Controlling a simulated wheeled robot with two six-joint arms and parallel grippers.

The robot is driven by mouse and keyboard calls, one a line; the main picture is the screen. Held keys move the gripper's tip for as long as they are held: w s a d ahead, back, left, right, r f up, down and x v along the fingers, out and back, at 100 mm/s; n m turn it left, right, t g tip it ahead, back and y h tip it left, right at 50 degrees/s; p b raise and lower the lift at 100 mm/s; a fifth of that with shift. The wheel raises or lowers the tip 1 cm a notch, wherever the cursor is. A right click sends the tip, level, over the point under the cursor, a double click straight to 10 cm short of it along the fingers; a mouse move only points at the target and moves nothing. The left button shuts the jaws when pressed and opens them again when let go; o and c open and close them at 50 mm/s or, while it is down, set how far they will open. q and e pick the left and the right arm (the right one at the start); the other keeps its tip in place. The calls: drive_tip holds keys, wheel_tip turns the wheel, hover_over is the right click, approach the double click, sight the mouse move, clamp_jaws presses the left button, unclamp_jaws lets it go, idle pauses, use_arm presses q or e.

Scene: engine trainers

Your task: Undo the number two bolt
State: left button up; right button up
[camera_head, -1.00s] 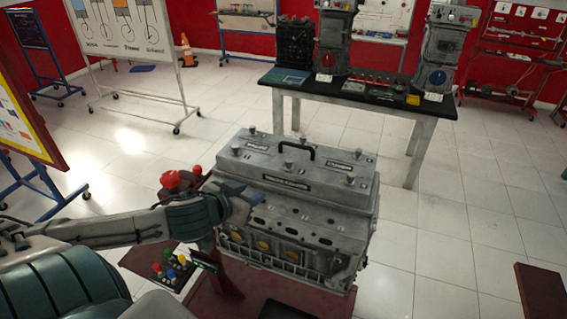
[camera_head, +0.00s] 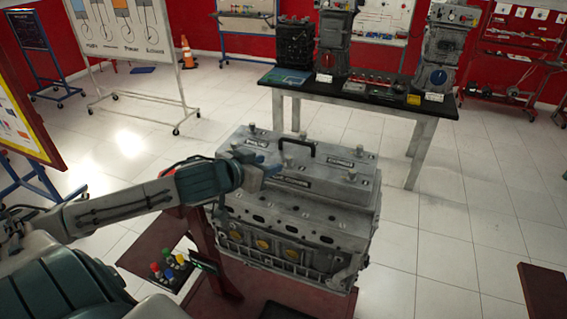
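The grey engine (camera_head: 290,240) stands in the middle of the camera_head view. Its raised cover (camera_head: 330,190) has a black handle (camera_head: 299,145) and several upright bolts on top. A front bolt (camera_head: 289,162) shows just right of my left gripper (camera_head: 268,168). Another bolt (camera_head: 351,176) stands near the right front of the cover, and others stand along the back edge. My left gripper is over the left front part of the cover and hides some of it. I cannot tell whether it touches a bolt or whether its fingers are open. The numbers by the bolts are too small to read.
A dark red stand (camera_head: 215,270) holds the engine. A small panel with coloured knobs (camera_head: 168,267) is at its left. A black-topped table (camera_head: 355,90) with engine parts is behind. A brown surface (camera_head: 543,292) is at the lower right.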

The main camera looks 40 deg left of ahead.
sight(287, 158)
use_arm(q)
drive_tip(key=shift+p+x, duration=0.95)
drive_tip(key=shift+x, duration=3.05)
clamp_jaws()
